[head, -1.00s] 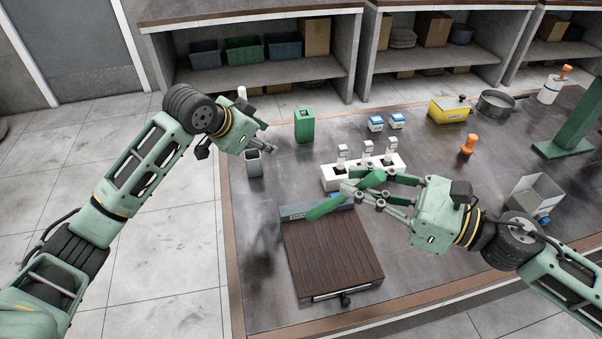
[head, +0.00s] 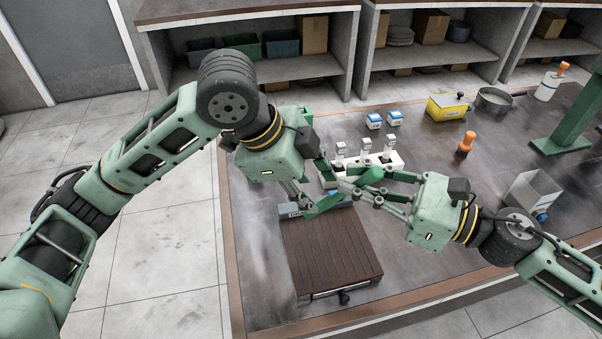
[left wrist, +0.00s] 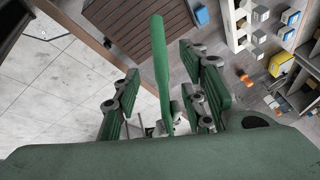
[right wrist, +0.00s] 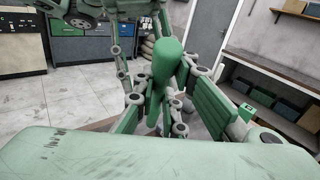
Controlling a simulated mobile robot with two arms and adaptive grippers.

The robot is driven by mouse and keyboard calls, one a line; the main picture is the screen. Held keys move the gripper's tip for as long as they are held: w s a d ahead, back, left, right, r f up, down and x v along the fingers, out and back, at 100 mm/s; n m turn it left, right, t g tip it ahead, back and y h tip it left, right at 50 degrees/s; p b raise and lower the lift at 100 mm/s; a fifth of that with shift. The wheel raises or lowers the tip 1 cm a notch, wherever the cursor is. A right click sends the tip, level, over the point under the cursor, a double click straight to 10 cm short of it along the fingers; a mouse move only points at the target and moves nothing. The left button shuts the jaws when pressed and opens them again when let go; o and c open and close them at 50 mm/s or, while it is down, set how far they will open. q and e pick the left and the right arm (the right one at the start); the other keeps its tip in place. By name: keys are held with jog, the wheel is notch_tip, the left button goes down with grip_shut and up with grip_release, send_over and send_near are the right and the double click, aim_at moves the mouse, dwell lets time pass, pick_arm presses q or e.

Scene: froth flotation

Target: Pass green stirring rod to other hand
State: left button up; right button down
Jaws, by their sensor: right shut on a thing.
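The green stirring rod (head: 326,205) is held in my right gripper (head: 366,185) above the table, its free end pointing left in the head view. In the right wrist view the rod (right wrist: 165,62) stands between the fingers of my right gripper (right wrist: 160,108), which are shut on it. My left gripper (head: 312,187) is open, with its fingers on either side of the rod's free end. In the left wrist view the rod (left wrist: 161,65) runs between the spread fingers of my left gripper (left wrist: 163,100), with gaps on both sides.
Below the hands is a brown slatted board (head: 330,252). A white rack with bottles (head: 398,161) stands just behind them. An orange-topped item (head: 466,143), a yellow box (head: 446,107) and a grey open bin (head: 535,194) are to the right. The front right tabletop is clear.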

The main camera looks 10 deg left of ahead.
aim_at(321, 201)
pick_arm(q)
jog(key=x, duration=0.7)
jog(key=shift+w+d+f, duration=0.1)
jog(key=shift+d+f, duration=0.05)
jog(key=shift+f, duration=0.1)
grip_shut()
pick_arm(e)
jog(key=c, duration=1.7)
grip_release()
jog(key=shift+o, duration=0.2)
